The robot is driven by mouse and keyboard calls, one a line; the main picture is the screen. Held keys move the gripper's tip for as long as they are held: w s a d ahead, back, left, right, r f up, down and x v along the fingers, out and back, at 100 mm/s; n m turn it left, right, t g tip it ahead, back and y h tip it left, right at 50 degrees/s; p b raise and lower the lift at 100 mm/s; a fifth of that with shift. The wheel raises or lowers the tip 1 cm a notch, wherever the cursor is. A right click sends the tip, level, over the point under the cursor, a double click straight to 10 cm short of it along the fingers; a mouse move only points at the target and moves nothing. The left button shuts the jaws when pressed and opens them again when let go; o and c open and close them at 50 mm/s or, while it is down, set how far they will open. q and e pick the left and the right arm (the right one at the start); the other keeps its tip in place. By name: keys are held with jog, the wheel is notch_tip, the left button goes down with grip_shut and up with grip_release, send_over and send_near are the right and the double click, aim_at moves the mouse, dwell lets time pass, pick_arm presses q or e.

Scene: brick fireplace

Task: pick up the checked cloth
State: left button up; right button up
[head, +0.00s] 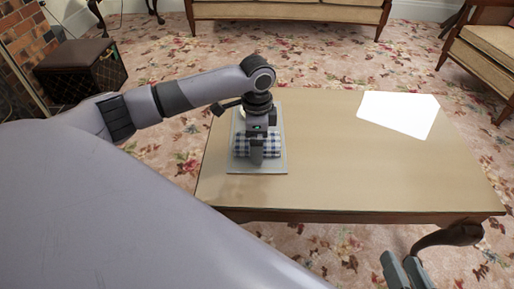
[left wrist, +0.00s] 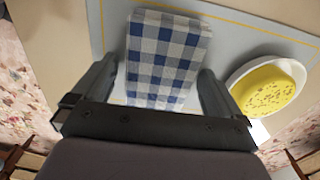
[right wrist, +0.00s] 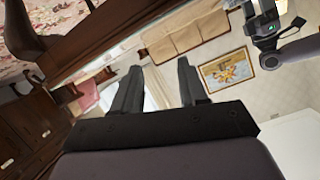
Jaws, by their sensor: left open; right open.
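The blue and white checked cloth (head: 241,146) lies folded on a grey mat (head: 272,168) on the wooden table. My left gripper (head: 257,158) is over the cloth and hides part of it in the head view. In the left wrist view the cloth (left wrist: 165,58) shows between the two open fingers of my left gripper (left wrist: 157,70), and I see no grip on it. My right gripper (head: 403,268) is open and empty beyond the table's front edge, low at the right. Its fingers (right wrist: 157,70) also show in the right wrist view with nothing between them.
A white dish (left wrist: 236,80) with a yellow, dark-spotted piece (left wrist: 268,90) in it stands beside the cloth. A dark stool (head: 82,68) stands at the far left.

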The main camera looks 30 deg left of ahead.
jog(key=shift+r, duration=0.1)
pick_arm(q)
jog(key=c, duration=1)
notch_tip(320, 180, up, 5)
jog(key=shift+f+p, duration=0.15)
jog(key=shift+p, duration=1.1)
notch_tip(320, 180, up, 15)
jog(key=p, duration=0.5)
jog(key=shift+r+p, duration=0.2)
jog(key=shift+p, duration=0.1)
pick_arm(e)
jog(key=d+h, duration=0.1)
jog(key=s+d+r+h, duration=0.1)
jog(key=d, duration=0.1)
jog(key=d+n+h, duration=0.1)
jog(key=d, duration=0.1)
jog(key=shift+s+r, duration=0.3)
